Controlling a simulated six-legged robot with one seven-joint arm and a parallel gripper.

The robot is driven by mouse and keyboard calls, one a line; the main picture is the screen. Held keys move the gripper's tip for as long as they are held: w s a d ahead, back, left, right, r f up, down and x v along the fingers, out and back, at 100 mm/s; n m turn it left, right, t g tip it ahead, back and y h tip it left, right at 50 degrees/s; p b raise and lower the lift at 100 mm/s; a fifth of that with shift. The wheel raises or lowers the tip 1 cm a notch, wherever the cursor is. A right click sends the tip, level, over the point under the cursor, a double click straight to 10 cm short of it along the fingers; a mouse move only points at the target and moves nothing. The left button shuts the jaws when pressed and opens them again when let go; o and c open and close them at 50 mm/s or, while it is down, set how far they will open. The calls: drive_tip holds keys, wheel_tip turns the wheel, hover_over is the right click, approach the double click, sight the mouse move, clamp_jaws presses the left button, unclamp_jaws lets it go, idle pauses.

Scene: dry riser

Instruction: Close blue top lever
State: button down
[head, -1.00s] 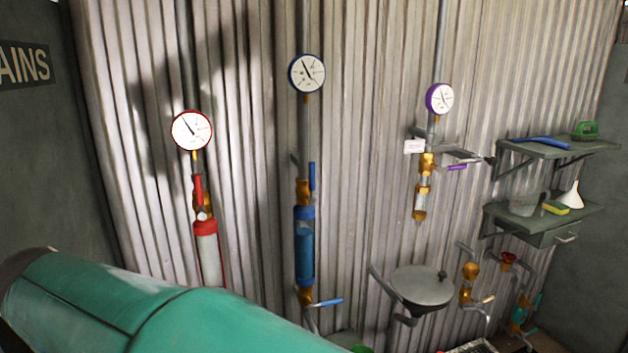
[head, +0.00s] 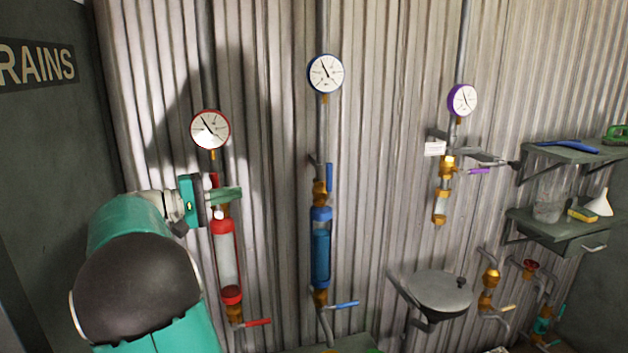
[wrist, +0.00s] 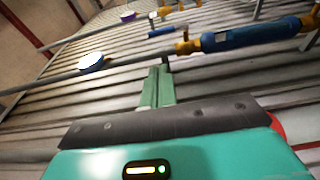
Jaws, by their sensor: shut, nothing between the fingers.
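The blue top lever (head: 329,177) stands upright, in line with the pipe, beside the brass valve (head: 320,194) above the blue cylinder (head: 321,248). In the wrist view the blue cylinder (wrist: 255,32) lies across the upper right, and a short blue lever (wrist: 167,31) shows near the top; I cannot tell which line it belongs to. My gripper (head: 232,195) is at the red column, in front of its top valve and left of the blue lever, apart from it. Its green fingers (wrist: 158,88) are shut and empty. The red top lever is partly hidden behind my gripper.
The red cylinder (head: 228,262) stands below my gripper. A blue bottom lever (head: 345,304) and a red bottom lever (head: 257,322) point right. The purple valve line (head: 446,168) and shelves (head: 570,152) are farther right. The wall between the red and blue columns is clear.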

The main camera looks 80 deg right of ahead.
sight(329, 174)
drive_tip(key=x, duration=2.1)
drive_tip(key=shift+s+d, duration=0.15)
drive_tip(key=shift+s, duration=0.05)
drive_tip(key=shift+s+d+r, duration=0.1)
drive_tip(key=shift+s+d+r+t+y, duration=0.25)
drive_tip(key=shift+s+t+y, duration=0.3)
drive_tip(key=shift+t, duration=0.25)
drive_tip(key=shift+s+d+r+m+t+y, duration=0.25)
drive_tip(key=shift+s+d+m+t+y, duration=0.2)
drive_tip(key=shift+s+t+y, duration=0.35)
drive_tip(key=s+d+f+m+t+y, duration=0.1)
drive_tip(key=s+d+f+t+y, duration=0.3)
drive_tip(key=t, duration=0.5)
drive_tip(key=shift+s+f+y, duration=0.2)
drive_tip(key=shift+s+y, duration=0.75)
drive_tip(key=shift+s, duration=0.3)
drive_tip(key=shift+f, duration=0.1)
